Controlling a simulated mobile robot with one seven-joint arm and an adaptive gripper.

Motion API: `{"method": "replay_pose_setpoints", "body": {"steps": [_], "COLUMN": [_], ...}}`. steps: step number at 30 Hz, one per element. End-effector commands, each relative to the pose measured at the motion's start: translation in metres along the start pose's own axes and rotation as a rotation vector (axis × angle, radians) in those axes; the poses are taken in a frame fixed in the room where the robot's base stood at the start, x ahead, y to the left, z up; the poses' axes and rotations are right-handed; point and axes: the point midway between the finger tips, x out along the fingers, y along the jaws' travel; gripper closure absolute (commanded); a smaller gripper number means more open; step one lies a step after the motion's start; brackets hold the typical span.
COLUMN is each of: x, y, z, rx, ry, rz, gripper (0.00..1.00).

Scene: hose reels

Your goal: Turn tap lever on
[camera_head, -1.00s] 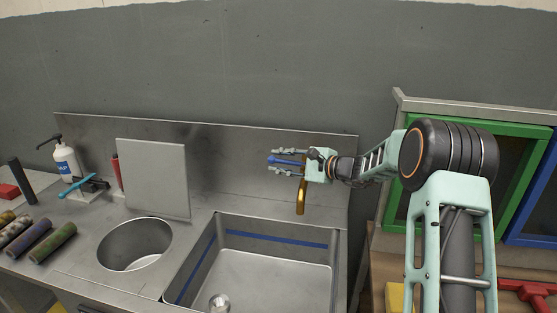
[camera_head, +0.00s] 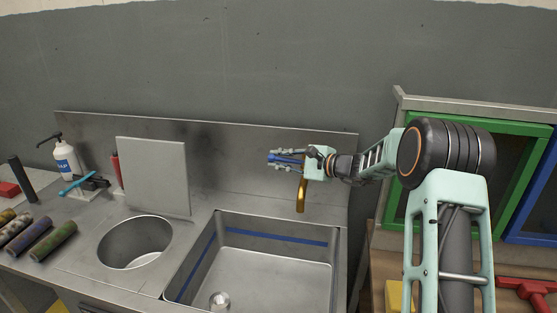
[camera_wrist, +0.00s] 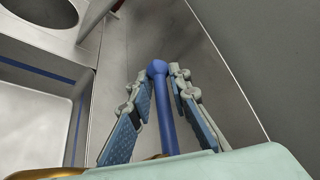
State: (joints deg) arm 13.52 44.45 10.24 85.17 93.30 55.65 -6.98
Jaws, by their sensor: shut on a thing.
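The tap lever (camera_head: 288,158) is a blue rod with a rounded end, pointing left above the brass tap (camera_head: 301,196) at the back of the sink. In the wrist view the lever (camera_wrist: 165,108) runs up between my two fingers, its ball end near the fingertips. My gripper (camera_head: 276,160) reaches in from the right and is shut on the lever, with a finger on either side. The wrist view also shows my gripper (camera_wrist: 158,86) and a bit of the brass tap (camera_wrist: 45,173) at the bottom edge. The lever's joint with the tap is hidden behind my gripper.
The steel sink basin (camera_head: 270,275) lies below the tap, with a backsplash (camera_head: 240,150) close behind. A round basin (camera_head: 135,243), an upright panel (camera_head: 153,178) and a soap bottle (camera_head: 66,160) are left. A green-framed cabinet (camera_head: 520,130) stands right, behind my arm.

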Motion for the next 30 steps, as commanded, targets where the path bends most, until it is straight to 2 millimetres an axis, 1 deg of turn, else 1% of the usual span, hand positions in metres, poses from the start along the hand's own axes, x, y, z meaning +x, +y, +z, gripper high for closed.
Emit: {"method": "replay_pose_setpoints", "body": {"steps": [8, 21, 30], "x": [-0.004, -0.020, -0.030], "y": [0.002, 0.016, 0.022], "z": [0.005, 0.022, 0.028], "rx": [-0.022, -0.090, -0.122], "ry": [-0.078, -0.348, -0.470], "rz": [0.044, 0.211, 0.288], "gripper": [1.00, 1.00, 1.00]}}
